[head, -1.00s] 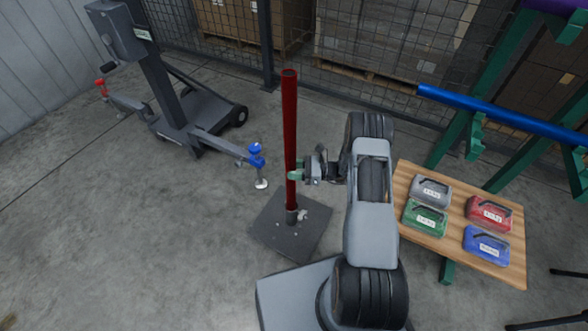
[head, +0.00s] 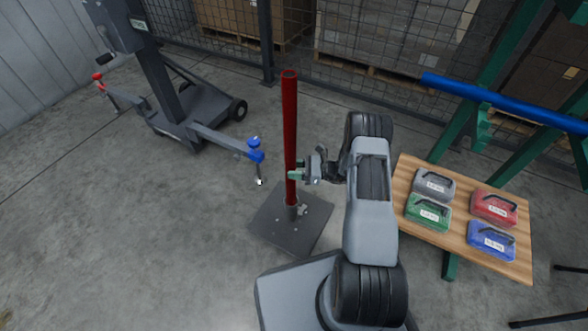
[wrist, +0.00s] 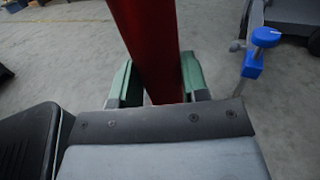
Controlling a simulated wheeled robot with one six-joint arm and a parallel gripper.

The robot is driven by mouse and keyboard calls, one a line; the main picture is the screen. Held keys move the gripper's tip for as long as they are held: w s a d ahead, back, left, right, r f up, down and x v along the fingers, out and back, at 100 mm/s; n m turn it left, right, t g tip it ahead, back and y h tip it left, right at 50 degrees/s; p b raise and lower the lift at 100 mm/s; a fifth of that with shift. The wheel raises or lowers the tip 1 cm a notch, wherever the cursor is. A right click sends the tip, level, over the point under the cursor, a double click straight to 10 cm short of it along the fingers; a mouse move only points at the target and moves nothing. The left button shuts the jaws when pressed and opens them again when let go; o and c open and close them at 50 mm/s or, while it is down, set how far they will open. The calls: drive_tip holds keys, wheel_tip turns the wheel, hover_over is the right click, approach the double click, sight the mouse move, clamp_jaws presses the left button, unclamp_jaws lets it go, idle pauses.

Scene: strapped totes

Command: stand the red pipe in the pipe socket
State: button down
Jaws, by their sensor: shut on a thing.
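The red pipe (head: 289,130) stands upright in the head view, its lower end at the pipe socket (head: 292,212) on a dark square base plate (head: 270,228). The pipe's lower end looks to be inside the socket collar; its depth is hidden. My gripper (head: 296,172) is shut on the red pipe at about its lower half. In the wrist view the pipe (wrist: 152,45) runs between the two green fingers of my gripper (wrist: 155,88).
A grey wheeled stand with a blue-topped foot (head: 256,150) is close left of the pipe. A wooden table (head: 460,245) with several coloured cases is at right. A blue pipe (head: 500,101) lies on a green rack (head: 468,130). Open floor lies at front left.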

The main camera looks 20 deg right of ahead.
idle(0.3)
drive_tip(key=c, duration=0.5)
unclamp_jaws()
drive_tip(key=shift+c, duration=0.2)
drive_tip(key=p+v, duration=0.2)
drive_tip(key=v, duration=1.2)
drive_tip(key=shift+p, duration=0.35)
drive_tip(key=shift+a, duration=0.1)
drive_tip(key=s+a+r+n+g+h+p, duration=0.1)
drive_tip(key=a+r+n+g+h+p, duration=0.4)
drive_tip(key=r, duration=0.7)
drive_tip(key=s+a+r+n+p, duration=0.2)
drive_tip(key=r+p, duration=0.4)
drive_tip(key=r, duration=0.5)
drive_tip(key=s+a+r+n+g+h+p, duration=0.1)
drive_tip(key=a+r+n+g+h+p, duration=0.4)
drive_tip(key=r, duration=0.7)
drive_tip(key=s+r+n+t+h+p, duration=0.3)
drive_tip(key=r+p, duration=0.6)
drive_tip(key=r, duration=0.4)
drive_tip(key=s+a+r+n+t+h+p, duration=0.1)
drive_tip(key=s+r+n+t+h+p, duration=0.3)
drive_tip(key=s+r+n+p, duration=0.3)
drive_tip(key=s+r+p, duration=0.1)
drive_tip(key=s+r, duration=0.2)
drive_tip(key=r, duration=0.4)
drive_tip(key=shift+a+t+p, duration=0.25)
drive_tip(key=shift+t+p, duration=0.1)
drive_tip(key=shift+t, duration=0.05)
